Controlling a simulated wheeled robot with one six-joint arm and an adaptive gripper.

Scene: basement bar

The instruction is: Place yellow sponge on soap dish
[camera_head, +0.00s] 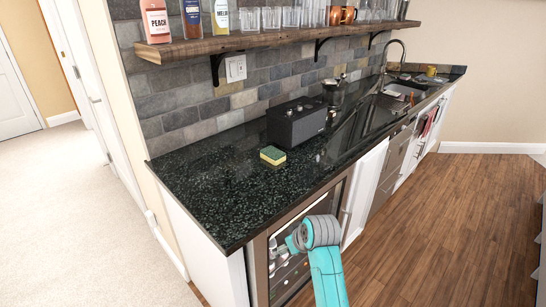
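I cannot pick out a soap dish for certain; small items by the far sink are too small to identify. My teal and grey arm (325,268) rises at the bottom, in front of the glass-fronted cooler under the counter and apart from the sponge. I cannot make out my gripper's fingers.
The black appliance (296,122) and a dark coffee maker (333,92) stand behind the sponge. The sink (402,88) with its curved faucet (399,55) is at the far end. A wooden shelf (265,40) of bottles and glasses overhangs the counter. Wooden floor (440,215) at right is clear.

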